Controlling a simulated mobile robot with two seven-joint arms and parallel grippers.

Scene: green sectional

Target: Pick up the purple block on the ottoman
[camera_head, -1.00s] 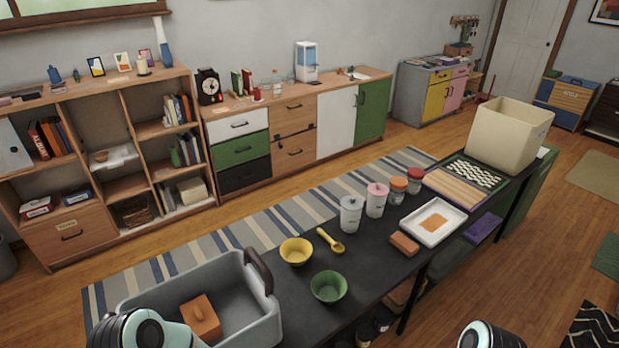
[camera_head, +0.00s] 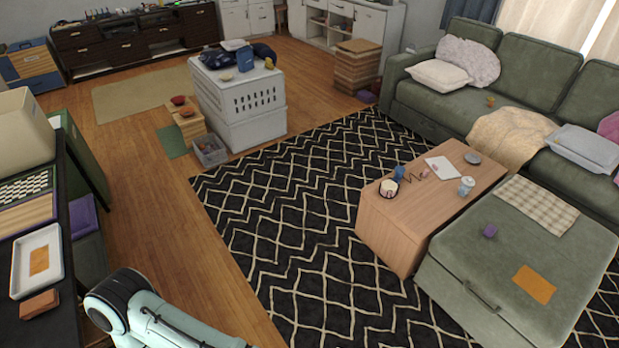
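The small purple block (camera_head: 490,231) lies on top of the green ottoman (camera_head: 463,254), toward its left side, at the right of the head view. An orange-brown square (camera_head: 534,284) and a checked cloth (camera_head: 537,204) also lie on the ottoman, apart from the block. One of my arm's links shows at the bottom left, far from the ottoman. Neither of my grippers is in view.
A wooden coffee table (camera_head: 392,233) with several small items stands against the ottoman's left side. A green sofa (camera_head: 408,92) is behind. The patterned rug (camera_head: 290,220) is open floor. The black table (camera_head: 62,325) is close on the left.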

